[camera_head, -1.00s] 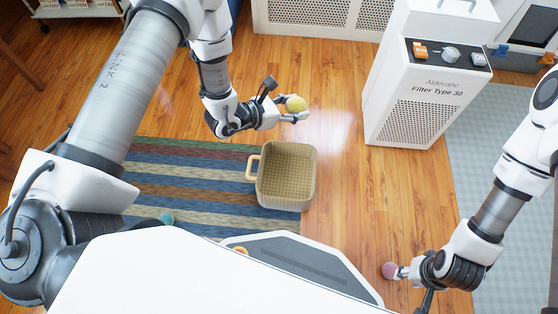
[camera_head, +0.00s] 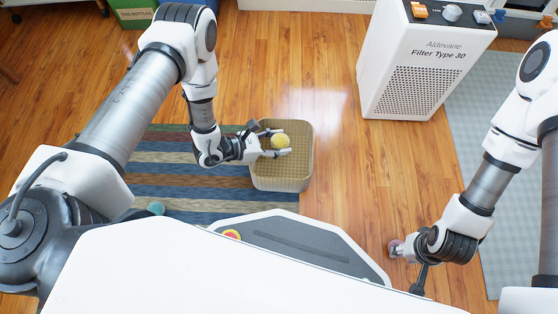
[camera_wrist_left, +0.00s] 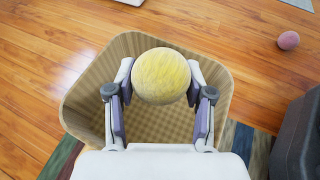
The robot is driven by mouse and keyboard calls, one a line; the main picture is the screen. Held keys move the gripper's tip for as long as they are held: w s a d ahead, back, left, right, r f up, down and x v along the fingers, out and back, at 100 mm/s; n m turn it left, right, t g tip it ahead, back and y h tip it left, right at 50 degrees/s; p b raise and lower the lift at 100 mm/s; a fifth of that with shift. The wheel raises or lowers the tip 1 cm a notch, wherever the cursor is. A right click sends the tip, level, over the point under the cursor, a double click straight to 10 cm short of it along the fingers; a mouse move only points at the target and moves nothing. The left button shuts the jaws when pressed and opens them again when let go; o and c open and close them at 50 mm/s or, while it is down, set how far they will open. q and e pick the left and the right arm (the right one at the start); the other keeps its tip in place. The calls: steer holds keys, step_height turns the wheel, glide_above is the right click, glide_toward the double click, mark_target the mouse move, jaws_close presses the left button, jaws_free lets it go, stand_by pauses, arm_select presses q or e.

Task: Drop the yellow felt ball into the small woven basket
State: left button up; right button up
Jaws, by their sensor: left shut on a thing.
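The yellow felt ball (camera_head: 281,141) is held between the fingers of my left gripper (camera_head: 275,142). In the left wrist view the ball (camera_wrist_left: 160,76) sits between both fingertips (camera_wrist_left: 160,92). The small woven basket (camera_head: 282,184) is tan and stands upright, partly on the striped rug. The ball and fingers appear over its opening; the basket (camera_wrist_left: 88,78) lies below them in the wrist view, and its visible inside looks empty. The basket's handle side is hidden by my left gripper. My right gripper (camera_head: 402,250) is low at the right; its fingers are too small to read.
A pink ball (camera_head: 393,246) is by my right gripper and shows on the floor in the wrist view (camera_wrist_left: 288,40). A teal ball (camera_head: 155,208) lies on the striped rug (camera_head: 165,180). A white air filter (camera_head: 415,65) stands behind right. Floor between filter and basket is clear.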

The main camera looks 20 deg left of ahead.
arm_select(q)
steer(key=o, duration=1)
steer(key=shift+r, duration=0.1)
steer(key=shift+a, duration=0.1)
steer(key=v, duration=1.1)
steer(key=shift+s+a+r, duration=0.15)
steer(key=shift+s+a, duration=0.05)
steer(key=shift+s, duration=0.1)
